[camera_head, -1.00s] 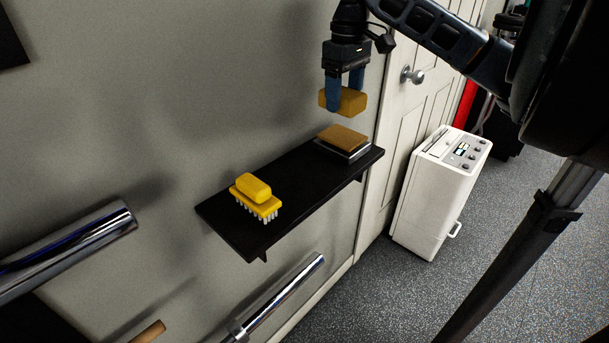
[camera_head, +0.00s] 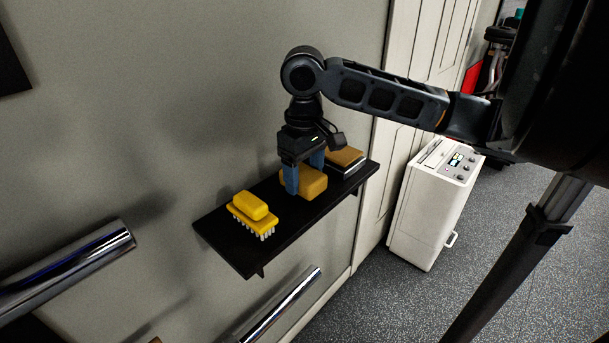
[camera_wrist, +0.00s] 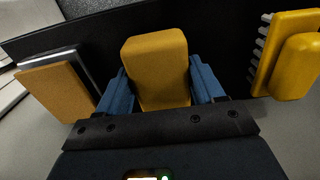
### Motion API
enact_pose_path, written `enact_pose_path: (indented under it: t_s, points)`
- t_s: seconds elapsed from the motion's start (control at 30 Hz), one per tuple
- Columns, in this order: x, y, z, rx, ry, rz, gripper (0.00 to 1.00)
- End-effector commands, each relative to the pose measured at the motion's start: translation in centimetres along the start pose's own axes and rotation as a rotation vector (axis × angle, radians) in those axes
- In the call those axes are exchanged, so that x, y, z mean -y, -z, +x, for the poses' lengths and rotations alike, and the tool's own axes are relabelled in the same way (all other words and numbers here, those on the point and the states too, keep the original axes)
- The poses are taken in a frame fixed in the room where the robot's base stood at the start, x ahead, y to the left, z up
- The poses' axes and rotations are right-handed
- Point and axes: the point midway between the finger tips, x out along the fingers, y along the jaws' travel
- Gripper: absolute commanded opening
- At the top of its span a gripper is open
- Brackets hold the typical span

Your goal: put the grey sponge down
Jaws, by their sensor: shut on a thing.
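No grey sponge shows; the block in my gripper is a mustard-yellow sponge (camera_head: 309,186), also seen in the wrist view (camera_wrist: 158,68). My gripper (camera_head: 304,177) points down with its blue fingers shut on the sponge's sides. The sponge is at or just above the middle of the black wall shelf (camera_head: 240,250); whether it touches is hard to tell. A yellow brush with white bristles (camera_head: 250,208) lies to its left on the shelf. A sponge-topped block with a pale and dark base (camera_head: 347,157) sits to its right, partly hidden by the gripper.
The shelf is narrow, with its front edge open to the floor below. Chrome bars (camera_head: 70,262) jut out at lower left. A white appliance (camera_head: 432,205) stands on the floor at right, beside a white door (camera_head: 408,80).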

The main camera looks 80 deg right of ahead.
Motion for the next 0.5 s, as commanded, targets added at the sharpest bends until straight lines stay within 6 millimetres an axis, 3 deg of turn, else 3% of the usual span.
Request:
enact_pose_path:
  t_s: [0.47, 0.5]
  points:
    - [-0.04, 0.00, 1.20, 0.000, 0.000, 0.000, 0.34]
    - [-0.05, 0.00, 1.21, 0.000, -0.001, 0.000, 0.68]
